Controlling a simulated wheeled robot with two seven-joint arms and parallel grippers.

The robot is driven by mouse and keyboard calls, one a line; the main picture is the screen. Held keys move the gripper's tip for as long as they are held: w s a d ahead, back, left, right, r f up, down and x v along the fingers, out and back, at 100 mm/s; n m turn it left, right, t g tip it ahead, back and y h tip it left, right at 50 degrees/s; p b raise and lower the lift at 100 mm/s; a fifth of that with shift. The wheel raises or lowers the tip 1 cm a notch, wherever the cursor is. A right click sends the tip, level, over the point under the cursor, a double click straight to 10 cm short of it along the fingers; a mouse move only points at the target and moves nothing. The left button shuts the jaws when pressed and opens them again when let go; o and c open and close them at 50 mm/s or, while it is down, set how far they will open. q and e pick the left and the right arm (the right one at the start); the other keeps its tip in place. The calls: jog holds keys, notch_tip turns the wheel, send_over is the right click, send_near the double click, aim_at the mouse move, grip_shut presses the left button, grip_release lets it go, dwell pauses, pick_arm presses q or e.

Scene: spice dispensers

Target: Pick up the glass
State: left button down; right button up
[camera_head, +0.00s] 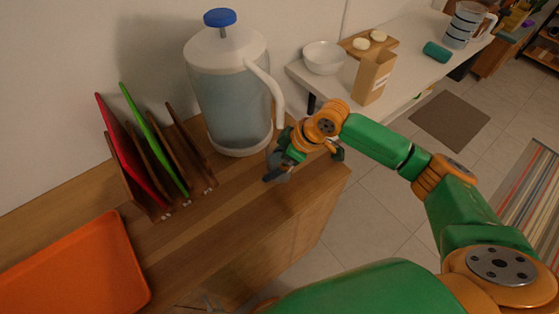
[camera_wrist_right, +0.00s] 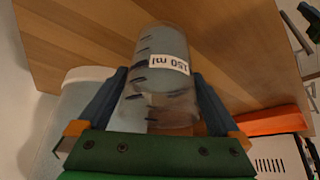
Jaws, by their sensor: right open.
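The glass (camera_wrist_right: 160,75) is a clear, greyish measuring glass with dark marks and a white "150 ml" label, upside down in the right wrist view. My right gripper (camera_wrist_right: 160,82) is open, with one blue finger on each side of the glass. The fingers look very close to its sides; I cannot tell whether they touch. In the head view my right gripper (camera_head: 276,170) is over the wooden counter's edge, just right of the big pitcher, and the glass is largely hidden there. My left gripper is not in view.
A large pitcher (camera_head: 232,100) with a blue knob stands close to my right gripper. A rack with coloured boards (camera_head: 153,138) and an orange tray (camera_head: 75,268) are further left. A white table (camera_head: 418,62) with a bowl (camera_head: 323,57) and carton (camera_head: 374,76) is behind.

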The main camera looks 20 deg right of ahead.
jog(key=shift+w+a+f, duration=0.2)
jog(key=shift+a+f, duration=0.05)
jog(key=shift+f, duration=0.3)
jog(key=c, duration=1.5)
jog(key=shift+r, duration=0.1)
